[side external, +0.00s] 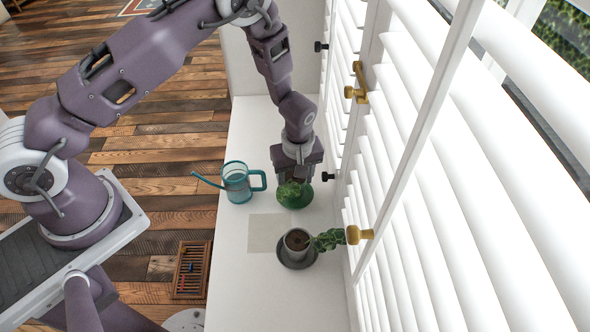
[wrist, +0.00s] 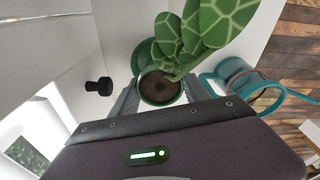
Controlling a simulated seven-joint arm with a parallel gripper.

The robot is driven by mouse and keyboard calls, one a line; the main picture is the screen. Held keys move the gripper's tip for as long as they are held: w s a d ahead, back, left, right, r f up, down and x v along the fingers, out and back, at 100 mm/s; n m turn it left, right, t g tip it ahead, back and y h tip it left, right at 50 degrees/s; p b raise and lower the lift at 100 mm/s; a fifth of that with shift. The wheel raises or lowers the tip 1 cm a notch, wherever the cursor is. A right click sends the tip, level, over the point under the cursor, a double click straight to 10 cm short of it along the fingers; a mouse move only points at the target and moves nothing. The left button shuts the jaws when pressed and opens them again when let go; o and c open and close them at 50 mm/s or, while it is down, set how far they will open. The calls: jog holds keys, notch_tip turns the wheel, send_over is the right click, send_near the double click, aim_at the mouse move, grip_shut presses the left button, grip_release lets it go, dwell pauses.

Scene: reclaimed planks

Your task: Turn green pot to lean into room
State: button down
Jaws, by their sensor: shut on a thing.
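The green pot (wrist: 158,92) holds dark soil and a plant with large, pale-veined leaves (wrist: 190,32). In the wrist view it sits between the two fingers of my gripper (wrist: 162,95), which is shut on it. The leaves reach up and to the right there, partly toward the floor side. In the side view my gripper (side external: 297,178) points down over the pot and hides most of it. The leaves (side external: 288,191) show on the left, room side. A green saucer (side external: 300,203) shows below; I cannot tell whether the pot touches it.
A teal watering can (side external: 237,184) stands just left on the white sill (side external: 235,265). A grey pot (side external: 297,241) on a dark saucer stands nearer the camera, its plant leaning right to the shutters (side external: 400,180). Shutter knobs (side external: 353,235) jut over the sill. A pale square lies between.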

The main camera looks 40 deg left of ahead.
jog(key=shift+f, duration=0.75)
jog(key=shift+c, duration=2.3)
grip_release()
jog(key=s+r+m+t+h, duration=0.1)
jog(key=s+r+m, duration=0.1)
jog(key=r, duration=1.2)
jog(key=s+r+m+t+h, duration=0.1)
jog(key=s+r+m, duration=0.15)
jog(key=r, duration=1.15)
jog(key=s+a+r+m+t, duration=0.1)
jog(key=s+r, duration=0.4)
jog(key=s, duration=0.5)
jog(key=s+a+r+m+t, duration=0.2)
jog(key=s+a+r+m, duration=0.2)
jog(key=s, duration=0.6)
jog(key=shift+s+r+m+y, duration=0.4)
jog(key=shift+r+m, duration=0.45)
jog(key=shift+m, duration=0.4)
